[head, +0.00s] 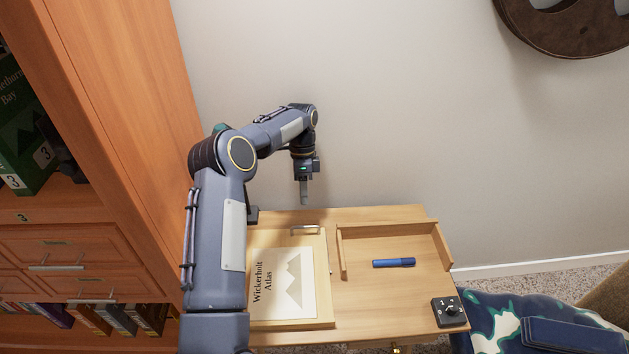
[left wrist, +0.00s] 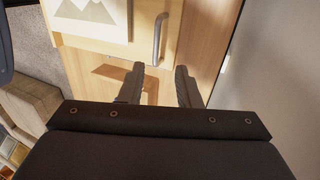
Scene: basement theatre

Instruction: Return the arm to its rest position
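My left arm (head: 215,240) rises from the bottom of the head view and bends over the back of a wooden table (head: 390,325). Its gripper (head: 304,197) points down near the wall, above the table's back edge. In the left wrist view the two fingers (left wrist: 160,82) stand apart with nothing between them. The metal handle (left wrist: 160,38) of a wooden panel shows beyond the fingers, apart from them. My right gripper is in neither view.
A Wickerholt Atlas (head: 283,284) lies on the wooden panel (head: 325,310). A blue marker (head: 393,263) lies in the low-walled section to its right. A black knobbed device (head: 449,311) sits at the front right corner. A tall bookcase (head: 130,130) stands close on the left.

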